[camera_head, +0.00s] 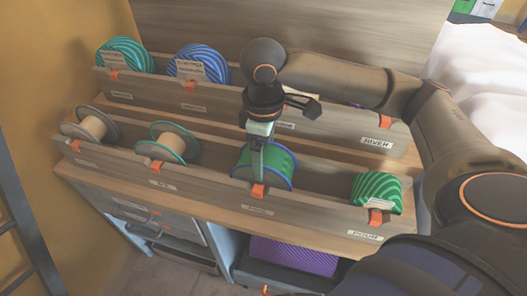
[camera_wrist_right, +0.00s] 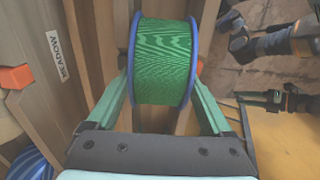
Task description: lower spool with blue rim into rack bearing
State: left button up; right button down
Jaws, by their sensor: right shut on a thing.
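The spool with the blue rim (camera_head: 277,168) carries green ribbon and is at the front row of the rack (camera_head: 210,175), right of its middle. It also shows in the right wrist view (camera_wrist_right: 163,65), between the fingers. My right gripper (camera_head: 262,147) reaches down from above and is shut on this spool. Its two fingers (camera_wrist_right: 163,88) press on the spool from both sides. An orange clip (camera_head: 258,191) is on the front board by the spool. Whether the spool rests in its bearing is hidden. My left gripper seems to show small at the right of the right wrist view (camera_wrist_right: 265,98).
Two bare spools (camera_head: 91,128) (camera_head: 172,143) stand left in the front row; a green striped spool (camera_head: 377,192) is at its right end. Green (camera_head: 124,55) and blue (camera_head: 199,63) spools fill the back row's left. A purple box (camera_head: 292,255) sits below.

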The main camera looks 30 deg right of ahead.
jog(key=shift+c, duration=0.5)
grip_release()
pick_arm(q)
jog(key=shift+a+f, duration=0.15)
pick_arm(e)
jog(key=shift+o, duration=0.5)
jog(key=shift+r, duration=0.1)
pick_arm(q)
jog(key=r+p, duration=0.2)
jog(key=a+r+p, duration=0.1)
jog(key=shift+s+p, duration=0.3)
pick_arm(e)
notch_tip(320, 180, up, 12)
jog(key=shift+r, duration=0.2)
pick_arm(q)
jog(key=shift+s+d, duration=0.1)
jog(key=shift+s, duration=0.05)
pick_arm(e)
jog(key=shift+s, duration=0.1)
